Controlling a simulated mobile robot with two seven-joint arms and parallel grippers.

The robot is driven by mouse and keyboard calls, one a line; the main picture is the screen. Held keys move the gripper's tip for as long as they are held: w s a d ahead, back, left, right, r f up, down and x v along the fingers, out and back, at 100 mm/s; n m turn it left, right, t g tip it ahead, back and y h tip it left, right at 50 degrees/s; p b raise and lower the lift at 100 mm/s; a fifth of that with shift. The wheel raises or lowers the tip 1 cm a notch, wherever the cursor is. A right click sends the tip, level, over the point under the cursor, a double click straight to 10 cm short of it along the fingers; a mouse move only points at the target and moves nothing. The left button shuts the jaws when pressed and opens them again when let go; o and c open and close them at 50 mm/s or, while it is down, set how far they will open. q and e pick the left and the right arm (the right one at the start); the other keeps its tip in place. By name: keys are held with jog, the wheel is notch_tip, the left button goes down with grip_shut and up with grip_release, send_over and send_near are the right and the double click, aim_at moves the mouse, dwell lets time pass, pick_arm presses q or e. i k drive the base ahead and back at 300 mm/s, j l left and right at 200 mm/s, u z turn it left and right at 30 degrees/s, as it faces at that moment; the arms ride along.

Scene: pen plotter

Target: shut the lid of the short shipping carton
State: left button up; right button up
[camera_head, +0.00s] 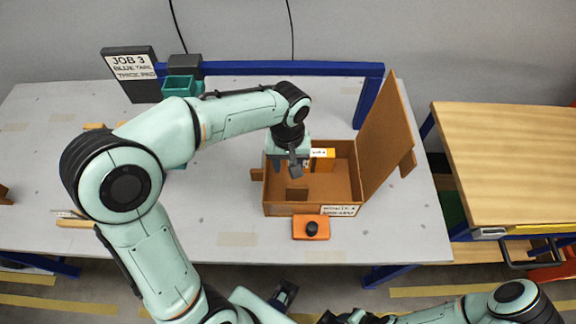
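The short brown shipping carton (348,203) stands on the grey table in the head view. Its lid (386,135) is open, standing up and leaning outward along the right side. My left gripper (287,166) points down over the left part of the carton's opening, away from the lid. Its fingers look apart, with nothing visible between them. The wrist hides part of the carton's back left. My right arm (440,314) lies low at the bottom right, and its gripper cannot be made out clearly.
An orange block with a black knob (311,228) sits before the carton. A yellow-orange item (323,162) is in the carton's back. A blue rail (280,69) crosses behind. A wooden-topped bench (510,160) stands right. The table's front left is mostly clear.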

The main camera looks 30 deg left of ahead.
aim_at(385, 142)
jog(key=k, duration=1)
